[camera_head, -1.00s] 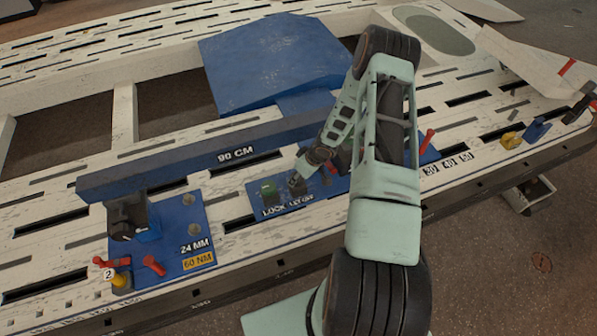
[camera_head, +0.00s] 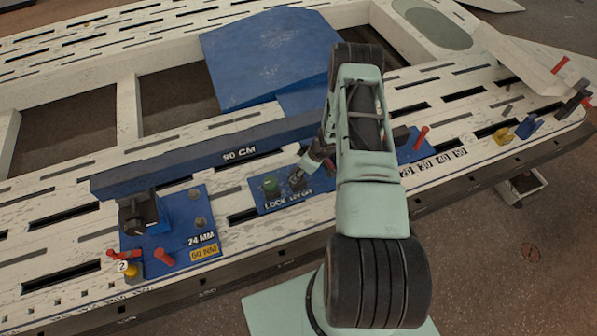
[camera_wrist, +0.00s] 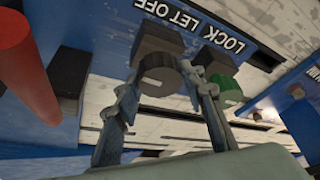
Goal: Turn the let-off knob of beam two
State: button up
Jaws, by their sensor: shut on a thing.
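The let-off knob (camera_wrist: 160,72) is dark, with a pale mark on its face. It sits beside the words LET OFF on a blue panel (camera_head: 270,199). My gripper (camera_wrist: 168,86) has one finger on each side of this knob and is shut on it. In the head view, my gripper (camera_head: 306,172) reaches down to the panel, and my arm hides part of the panel's right side. The long blue beam (camera_head: 180,171) marked 90 CM runs behind the panel. A tag with the number 2 (camera_head: 122,267) is at the left.
A green knob (camera_wrist: 222,86) by the word LOCK sits close beside my right finger in the wrist view. A red handle (camera_wrist: 22,65) stands at the left there. A blue plate (camera_head: 190,247) marked 24 MM and 60 NM carries red levers and a yellow part.

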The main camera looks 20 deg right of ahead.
jog(key=shift+w+r, duration=0.1)
jog(key=o, duration=1.2)
jog(key=shift+c, duration=0.2)
jog(key=v, duration=1.2)
